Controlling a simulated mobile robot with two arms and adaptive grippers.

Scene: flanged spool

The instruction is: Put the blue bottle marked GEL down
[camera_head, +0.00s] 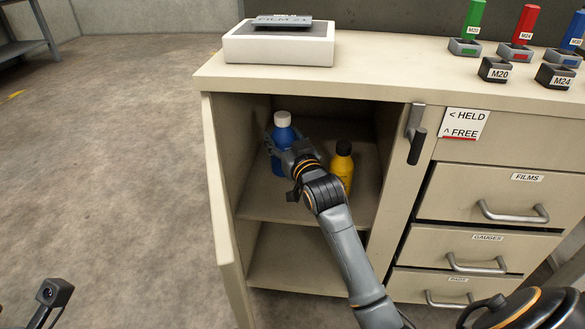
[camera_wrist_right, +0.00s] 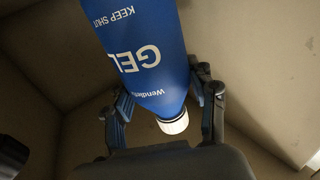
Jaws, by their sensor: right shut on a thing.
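The blue bottle marked GEL (camera_head: 278,165), with a white cap, is upright inside the open cabinet, over the left part of the upper shelf (camera_head: 300,208). My right gripper (camera_head: 282,146) reaches in from the front and is shut on the bottle's upper body. In the right wrist view the bottle (camera_wrist_right: 145,45) shows its GEL label between the fingers (camera_wrist_right: 165,98). Whether its base touches the shelf I cannot tell.
A yellow bottle (camera_head: 342,168) with a black cap stands on the shelf, just right of my right gripper. The cabinet's side wall and open door edge (camera_head: 222,190) are on the left. A latch handle (camera_head: 416,135) hangs at the right of the opening.

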